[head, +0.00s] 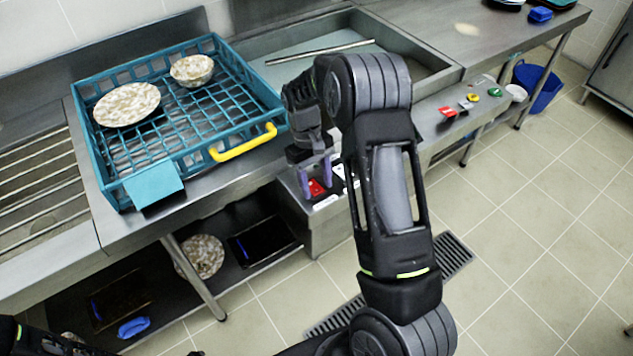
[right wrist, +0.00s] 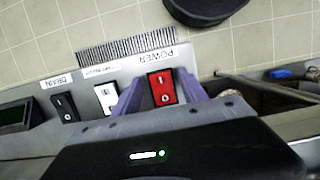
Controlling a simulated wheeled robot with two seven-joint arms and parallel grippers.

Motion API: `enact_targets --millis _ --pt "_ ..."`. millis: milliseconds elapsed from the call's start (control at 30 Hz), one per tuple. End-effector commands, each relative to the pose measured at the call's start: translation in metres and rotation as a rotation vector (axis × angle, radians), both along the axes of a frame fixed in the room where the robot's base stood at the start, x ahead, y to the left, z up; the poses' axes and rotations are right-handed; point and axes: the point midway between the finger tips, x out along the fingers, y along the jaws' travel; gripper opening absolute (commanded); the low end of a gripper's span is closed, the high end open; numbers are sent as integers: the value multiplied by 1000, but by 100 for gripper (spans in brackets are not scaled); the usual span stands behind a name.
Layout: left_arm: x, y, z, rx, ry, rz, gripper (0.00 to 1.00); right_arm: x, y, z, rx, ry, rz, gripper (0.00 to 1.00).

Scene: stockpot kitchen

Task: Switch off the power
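The red power switch (head: 316,187) is on the grey control panel below the counter. In the right wrist view, the red rocker (right wrist: 162,88) carries I and O marks, under an upside-down POWER label (right wrist: 147,56). I cannot tell which side is pressed in. My right gripper (head: 318,178) reaches down at the panel. Its two purple fingers are apart, one on each side of the red rocker in the wrist view, with nothing held. Whether they touch the panel is unclear. My left gripper is not in view.
A white switch (right wrist: 106,97) and a black switch under DRAIN (right wrist: 64,107) are beside the red one. A blue dish rack (head: 222,115) with a plate and bowl stands on the counter. A floor grate (head: 452,258) lies below.

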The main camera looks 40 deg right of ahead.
Motion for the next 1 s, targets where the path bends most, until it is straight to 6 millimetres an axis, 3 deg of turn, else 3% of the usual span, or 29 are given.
enact_targets --millis 367,800,1000 --pt "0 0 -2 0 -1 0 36 2 0 4 0 -2 0 53" --pt "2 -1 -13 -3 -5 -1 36 19 0 65 0 -4 1 53" --pt "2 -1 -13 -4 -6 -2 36 20 0 75 0 0 0 53"
